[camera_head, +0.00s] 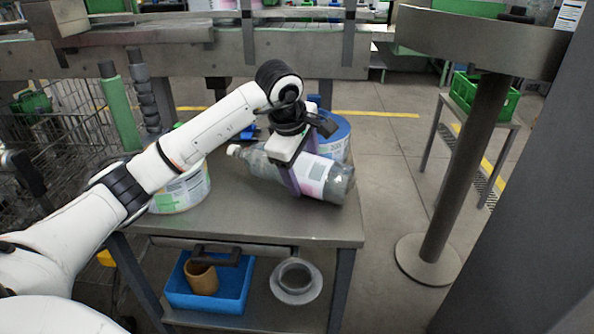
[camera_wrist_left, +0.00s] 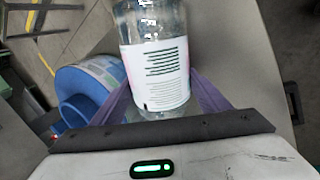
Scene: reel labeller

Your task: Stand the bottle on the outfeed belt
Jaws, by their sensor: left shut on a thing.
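The clear bottle (camera_head: 337,184) with a white label lies on its side at or just above the grey table top (camera_head: 235,212), near its right edge. Its capped neck points left in the head view, and I cannot tell whether it touches the table. My left gripper (camera_head: 298,178) comes down from above and is shut around the bottle's labelled middle. In the left wrist view the bottle (camera_wrist_left: 155,62) sits between the two purple fingers (camera_wrist_left: 165,100). A conveyor-like grey structure (camera_head: 180,38) runs across the back; I cannot tell which part is the outfeed belt. My right gripper is out of view.
A blue tub (camera_head: 336,140) stands just behind the bottle. A white tub (camera_head: 182,192) is at the table's left, partly behind my arm. A blue bin (camera_head: 207,290) sits on the lower shelf. A round grey post (camera_head: 462,160) stands right; floor between is clear.

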